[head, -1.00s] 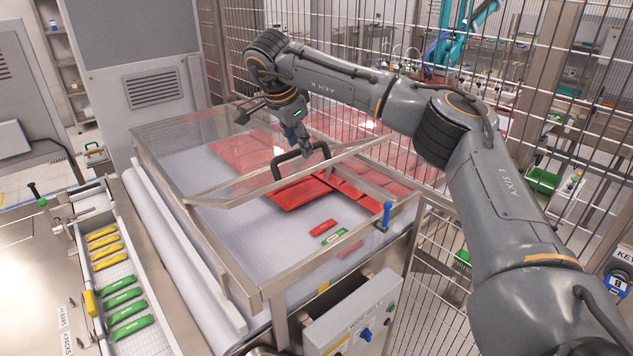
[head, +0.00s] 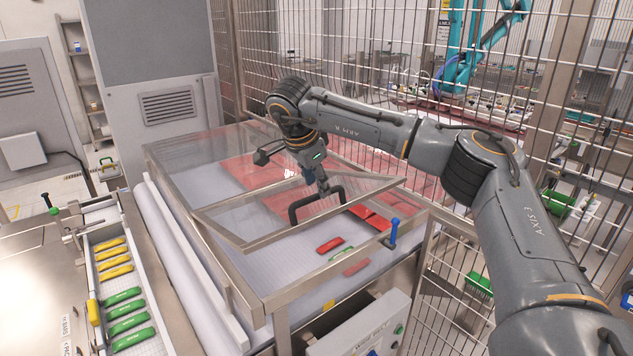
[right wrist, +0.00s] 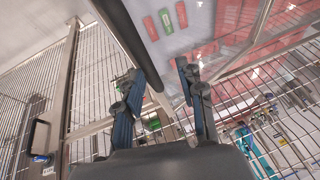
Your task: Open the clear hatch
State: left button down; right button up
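The clear hatch (head: 285,222) is a see-through panel in a metal frame on top of the machine's clear cover. It stands tilted, its front edge raised above the bed. Its black bracket-shaped handle (head: 293,215) sits at the front edge. My right gripper (head: 323,188) is at the handle from above, its fingers about the bar. In the right wrist view the black handle bar (right wrist: 130,45) runs between the blue-grey fingers (right wrist: 165,82); the exact contact is partly hidden. My left gripper is not in view.
Red packs (head: 370,217) lie on the bed under the cover. A blue lever (head: 393,233) stands at the cover's right corner. A wire fence (head: 450,240) closes the right and back. A tray of yellow and green packs (head: 122,297) is at left.

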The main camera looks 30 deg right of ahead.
jog(key=a+r+p, duration=0.3)
jog(key=r, duration=0.4)
jog(key=w+a+r+p, duration=0.1)
jog(key=a+r+p, duration=0.2)
jog(key=r, duration=0.4)
dwell(0.9)
jog(key=shift+w+r, duration=0.1)
dwell(0.4)
